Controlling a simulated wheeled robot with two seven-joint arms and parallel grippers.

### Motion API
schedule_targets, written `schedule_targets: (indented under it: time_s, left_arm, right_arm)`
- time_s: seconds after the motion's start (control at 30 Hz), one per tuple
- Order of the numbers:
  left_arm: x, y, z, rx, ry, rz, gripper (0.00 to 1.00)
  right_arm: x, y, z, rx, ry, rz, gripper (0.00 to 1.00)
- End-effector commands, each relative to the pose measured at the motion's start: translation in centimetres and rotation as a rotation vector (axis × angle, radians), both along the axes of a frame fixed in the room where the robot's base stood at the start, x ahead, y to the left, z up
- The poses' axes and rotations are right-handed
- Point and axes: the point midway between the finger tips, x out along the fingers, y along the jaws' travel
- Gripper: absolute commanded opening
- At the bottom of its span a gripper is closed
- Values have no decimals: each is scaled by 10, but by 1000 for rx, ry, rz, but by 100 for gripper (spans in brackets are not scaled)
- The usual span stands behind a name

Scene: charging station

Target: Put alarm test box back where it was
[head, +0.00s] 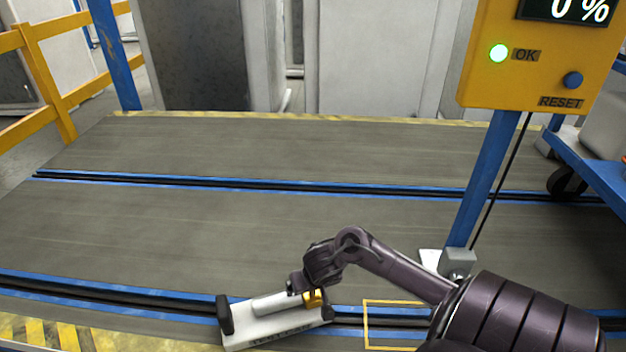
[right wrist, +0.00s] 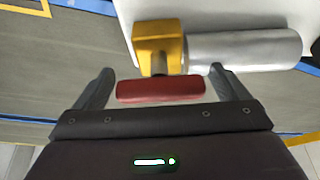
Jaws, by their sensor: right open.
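The alarm test box (head: 262,328) is a white case with dark ends, a grey cylinder and a yellow block on top. It lies on the floor strip at the bottom middle of the head view, left of a yellow outlined rectangle (head: 366,325). In the right wrist view the cylinder (right wrist: 245,48), the yellow block (right wrist: 157,40) and a red bar (right wrist: 160,90) in front of the block show close up. My right gripper (right wrist: 160,84) is open at the block, with the red bar between its fingers. Contact is not clear. My left gripper is out of view.
A yellow panel (head: 535,85) with a green light and RESET button stands on a blue post (head: 485,175) at the right. A blue cart (head: 590,165) is beyond it. Yellow railing (head: 45,80) is at the left. The grey floor in the middle is clear.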

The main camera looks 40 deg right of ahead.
Motion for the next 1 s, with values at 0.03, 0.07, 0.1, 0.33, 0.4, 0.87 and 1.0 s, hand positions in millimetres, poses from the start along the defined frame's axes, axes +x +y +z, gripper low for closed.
schedule_targets:
  time_s: [0.03,0.07,0.1,0.33,0.4,0.87,1.0]
  left_arm:
    - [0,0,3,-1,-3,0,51]
    - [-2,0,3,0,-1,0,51]
    - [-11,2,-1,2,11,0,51]
    - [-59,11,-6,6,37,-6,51]
    - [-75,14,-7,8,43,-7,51]
    - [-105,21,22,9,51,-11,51]
    - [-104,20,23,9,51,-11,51]
  right_arm:
    - [0,0,5,0,-2,0,94]
    - [-1,1,7,0,-2,0,94]
    - [-2,2,11,1,-3,1,94]
    - [-14,8,47,2,-2,0,94]
    - [-18,10,57,0,-2,-1,94]
    - [-39,20,112,0,-1,0,94]
    - [-41,21,113,0,-1,0,94]
